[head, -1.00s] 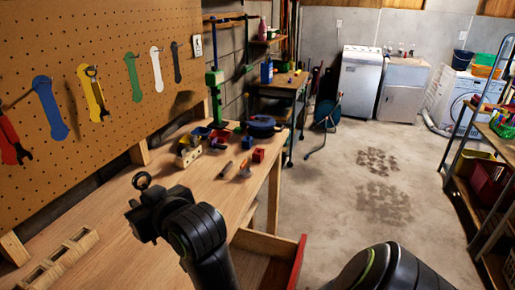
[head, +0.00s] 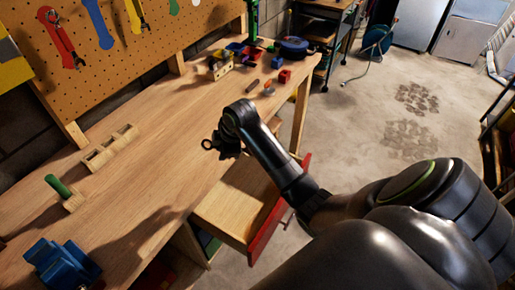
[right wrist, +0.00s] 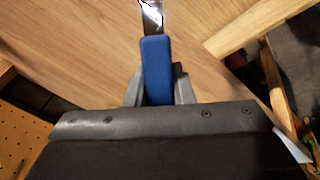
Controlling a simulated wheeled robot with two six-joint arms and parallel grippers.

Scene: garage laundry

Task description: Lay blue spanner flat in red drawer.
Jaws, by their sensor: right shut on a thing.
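My right gripper (head: 229,147) is shut on the blue spanner (right wrist: 156,68). In the right wrist view the blue handle stands between the fingers, with the metal shank running toward the top edge. In the head view only its dark ring end (head: 208,144) shows clearly, left of the gripper; the rest is hidden by gripper and arm. The gripper is above the bench near its front edge, just beyond the red drawer (head: 268,230). The drawer is pulled out, and its pale wooden inside shows, partly covered by my arm. My left gripper is out of view.
The wooden bench (head: 150,185) is mostly clear. It carries a slotted wooden rack (head: 110,147), a blue vise-like object (head: 62,265), a green-handled piece (head: 58,186) and several small blocks and bins at the far end. The pegboard (head: 140,50) stands behind.

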